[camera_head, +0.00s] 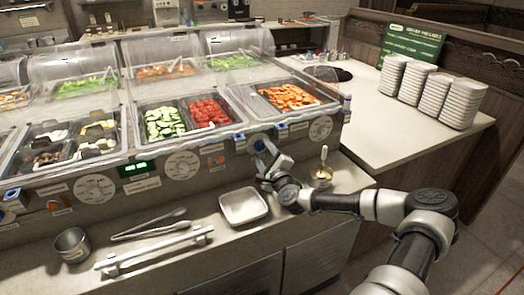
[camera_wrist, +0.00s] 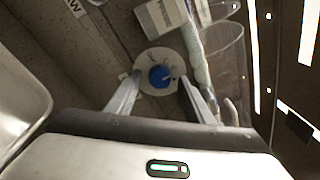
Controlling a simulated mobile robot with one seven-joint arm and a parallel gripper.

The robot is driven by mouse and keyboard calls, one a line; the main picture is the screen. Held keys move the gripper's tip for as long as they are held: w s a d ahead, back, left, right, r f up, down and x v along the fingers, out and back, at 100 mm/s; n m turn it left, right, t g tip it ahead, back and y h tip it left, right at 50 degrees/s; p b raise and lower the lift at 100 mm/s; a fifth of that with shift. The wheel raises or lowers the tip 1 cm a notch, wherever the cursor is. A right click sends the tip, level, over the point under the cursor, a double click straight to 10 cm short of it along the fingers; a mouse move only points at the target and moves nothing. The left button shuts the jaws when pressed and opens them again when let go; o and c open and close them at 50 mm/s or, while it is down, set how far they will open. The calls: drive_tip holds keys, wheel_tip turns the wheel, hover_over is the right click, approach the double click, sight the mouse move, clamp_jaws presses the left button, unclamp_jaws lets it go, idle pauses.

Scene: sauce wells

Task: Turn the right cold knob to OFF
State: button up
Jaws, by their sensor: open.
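The right cold knob is blue on a round white dial plate. In the wrist view the knob (camera_wrist: 161,76) sits between the two fingertips of my gripper, with light-coloured plate showing around it. My gripper (camera_wrist: 160,80) is open, one finger on each side; I cannot tell whether either finger touches the knob. Its pointer setting is too small to read. In the head view my gripper (camera_head: 266,157) is at the front panel of the salad bar, right of centre, and mostly covers the knob area. Another blue knob (camera_head: 12,194) is at the panel's far left.
White gauges (camera_head: 181,165) and a green display (camera_head: 135,168) line the panel. On the counter below are a square white dish (camera_head: 243,206), tongs (camera_head: 150,226), a metal cup (camera_head: 72,244) and a small sauce pot (camera_head: 321,176). Plate stacks (camera_head: 426,86) stand at the right.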

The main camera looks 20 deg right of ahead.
drive_tip(key=shift+w, duration=0.5)
drive_tip(key=c, duration=1)
drive_tip(key=shift+c, duration=0.2)
